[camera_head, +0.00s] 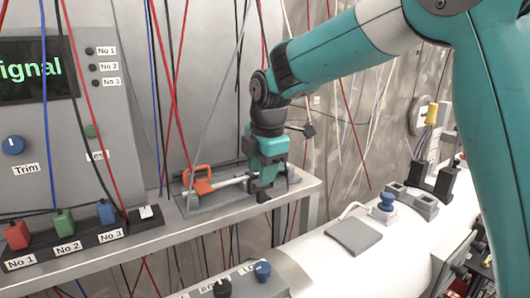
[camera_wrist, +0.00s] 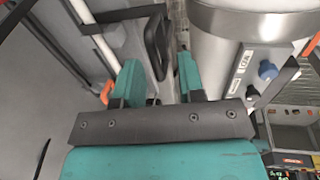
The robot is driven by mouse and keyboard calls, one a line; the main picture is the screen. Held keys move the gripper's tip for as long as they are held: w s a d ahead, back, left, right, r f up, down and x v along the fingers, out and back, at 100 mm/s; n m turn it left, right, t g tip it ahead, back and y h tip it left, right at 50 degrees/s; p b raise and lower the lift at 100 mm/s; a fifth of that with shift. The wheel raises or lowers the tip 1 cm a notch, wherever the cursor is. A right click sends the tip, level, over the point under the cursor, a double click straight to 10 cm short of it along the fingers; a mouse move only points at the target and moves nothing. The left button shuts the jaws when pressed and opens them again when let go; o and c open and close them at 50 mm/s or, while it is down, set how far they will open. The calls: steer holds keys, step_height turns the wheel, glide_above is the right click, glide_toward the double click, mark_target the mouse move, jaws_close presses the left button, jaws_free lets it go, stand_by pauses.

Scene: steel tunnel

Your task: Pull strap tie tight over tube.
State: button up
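My gripper (camera_head: 262,188) points down over the grey tray (camera_head: 200,208) on the shelf. A white tube (camera_head: 232,183) lies in the tray next to an orange handle (camera_head: 197,180). In the wrist view my gripper's (camera_wrist: 158,82) two teal fingers stand apart. A black looped strap, seemingly the strap tie (camera_wrist: 157,45), shows between them, with no clear contact on either side. The white tube also shows at upper left (camera_wrist: 93,36), with a black band across it. In the head view, my gripper and wrist hide much of the strap area.
A control panel with a screen (camera_head: 30,68) stands at left. Red, green and blue switches (camera_head: 64,222) sit on the shelf. A large white pipe (camera_head: 330,268) runs below it. Red, black, blue and white cables hang around my arm.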

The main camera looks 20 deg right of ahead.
steer(key=s+r+b, duration=0.1)
steer(key=s+r, duration=0.2)
steer(key=r, duration=1.4)
steer(key=shift+s+d+b, duration=0.2)
steer(key=shift+d+b, duration=0.15)
steer(key=shift+b, duration=0.05)
steer(key=shift+f, duration=0.1)
steer(key=s+a+f+m+g+y, duration=0.1)
steer(key=s+a+f+m+y, duration=0.1)
steer(key=s+f+m, duration=0.4)
steer(key=s+a+f+m+g+y+b, duration=0.1)
steer(key=s+a+f+m, duration=0.3)
steer(key=s+f, duration=1.1)
steer(key=s+m, duration=0.3)
steer(key=s, duration=0.1)
steer(key=shift+s+f+y, duration=0.25)
steer(key=shift+f+y, duration=0.1)
steer(key=shift+y, duration=0.05)
